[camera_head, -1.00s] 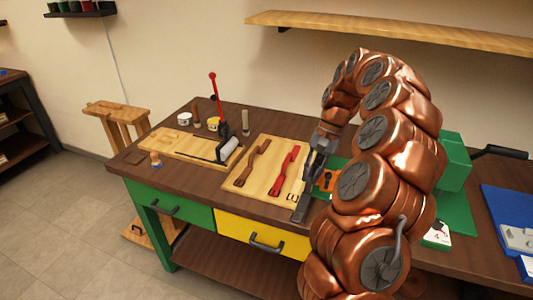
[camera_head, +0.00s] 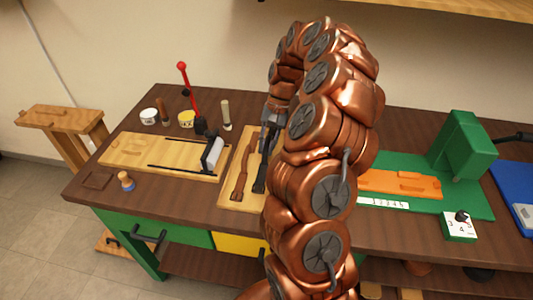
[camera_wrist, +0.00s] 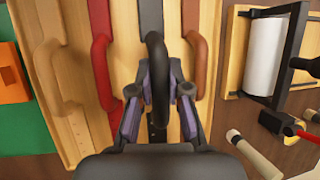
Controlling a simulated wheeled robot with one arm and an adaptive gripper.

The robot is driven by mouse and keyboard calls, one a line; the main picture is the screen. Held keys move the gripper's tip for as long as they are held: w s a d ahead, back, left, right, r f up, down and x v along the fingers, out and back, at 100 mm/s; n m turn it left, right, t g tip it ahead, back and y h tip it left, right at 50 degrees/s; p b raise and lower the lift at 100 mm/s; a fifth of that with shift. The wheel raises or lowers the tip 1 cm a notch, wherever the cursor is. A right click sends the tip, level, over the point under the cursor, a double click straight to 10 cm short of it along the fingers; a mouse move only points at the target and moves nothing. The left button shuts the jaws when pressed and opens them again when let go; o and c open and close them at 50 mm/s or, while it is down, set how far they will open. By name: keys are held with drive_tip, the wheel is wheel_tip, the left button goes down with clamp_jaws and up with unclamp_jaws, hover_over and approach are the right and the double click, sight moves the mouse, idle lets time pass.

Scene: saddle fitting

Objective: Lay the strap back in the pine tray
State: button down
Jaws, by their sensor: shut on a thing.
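The pine tray (camera_head: 229,186) lies on the bench, partly hidden by my arm. My gripper (camera_head: 270,120) is over the tray, its jaws shut on a dark strap (camera_head: 261,172). In the wrist view, the strap (camera_wrist: 151,18) runs lengthwise beneath my gripper (camera_wrist: 160,95), its raised bend between the fingers. It lines up between a red strap (camera_wrist: 103,75) and a brown strap (camera_wrist: 200,65); the brown one also shows in the head view (camera_head: 242,172). A tan strap shape (camera_wrist: 55,90) is farther left. I cannot tell whether the dark strap touches the tray floor.
A board with a roller (camera_head: 212,153) stands left of the tray, near a red-knobbed lever (camera_head: 188,85) and small pots. On the right, an orange piece (camera_head: 400,183) lies on a green mat beside a green press (camera_head: 464,145).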

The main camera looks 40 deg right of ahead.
wheel_tip(320, 180, down, 4)
drive_tip(key=shift+s+f+p, duration=0.1)
drive_tip(key=shift+p, duration=0.6)
drive_tip(key=shift+f, duration=0.2)
drive_tip(key=shift+f, duration=0.2)
drive_tip(key=c, duration=1.1)
unclamp_jaws()
drive_tip(key=shift+r, duration=0.15)
drive_tip(key=shift+b+v, duration=2)
drive_tip(key=shift+v, duration=4.05)
